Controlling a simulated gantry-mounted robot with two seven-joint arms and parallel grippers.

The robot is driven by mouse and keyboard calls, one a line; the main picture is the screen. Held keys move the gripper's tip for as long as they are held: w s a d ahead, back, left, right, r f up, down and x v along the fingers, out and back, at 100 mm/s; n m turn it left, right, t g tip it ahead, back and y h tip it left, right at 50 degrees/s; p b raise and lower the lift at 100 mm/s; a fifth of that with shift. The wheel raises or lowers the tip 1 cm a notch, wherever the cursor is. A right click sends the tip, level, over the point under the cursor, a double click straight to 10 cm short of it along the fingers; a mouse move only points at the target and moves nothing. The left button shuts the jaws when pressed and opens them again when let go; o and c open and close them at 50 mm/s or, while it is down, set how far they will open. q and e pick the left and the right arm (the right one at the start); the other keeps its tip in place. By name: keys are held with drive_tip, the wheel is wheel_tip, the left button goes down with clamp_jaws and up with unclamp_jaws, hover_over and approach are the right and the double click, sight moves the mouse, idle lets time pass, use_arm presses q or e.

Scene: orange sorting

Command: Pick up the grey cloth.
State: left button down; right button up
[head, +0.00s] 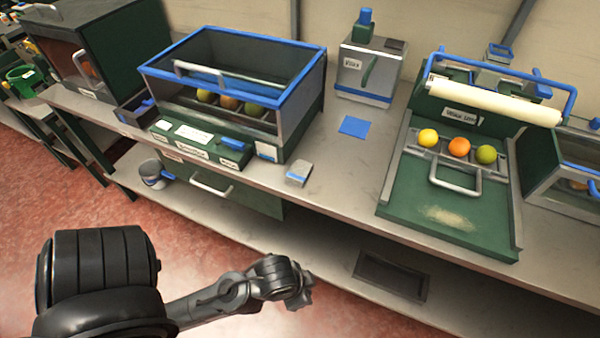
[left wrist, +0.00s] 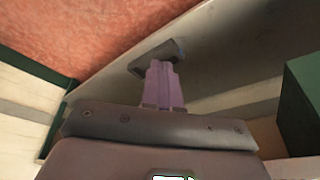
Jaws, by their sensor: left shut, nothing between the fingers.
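A small grey folded item with a blue stripe, which looks like the grey cloth (head: 299,173), lies on the bench top near its front edge, right of the blue-framed box. My left gripper (head: 303,297) is in front of the bench, apart from the cloth and below it in the picture. Its fingers (left wrist: 165,85) show shut and empty in the left wrist view. The cloth cannot be made out in the left wrist view. My right gripper is not in view.
The blue-framed glass box (head: 311,83) with fruit stands left of the cloth. A blue square (head: 354,126) lies behind it. A green sorting ramp (head: 440,205) with three fruits is at right. A dark tray (head: 391,275) sits on the lower shelf. Bench top between box and ramp is mostly clear.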

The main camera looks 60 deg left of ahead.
use_arm(q)
unclamp_jaws()
idle(0.6)
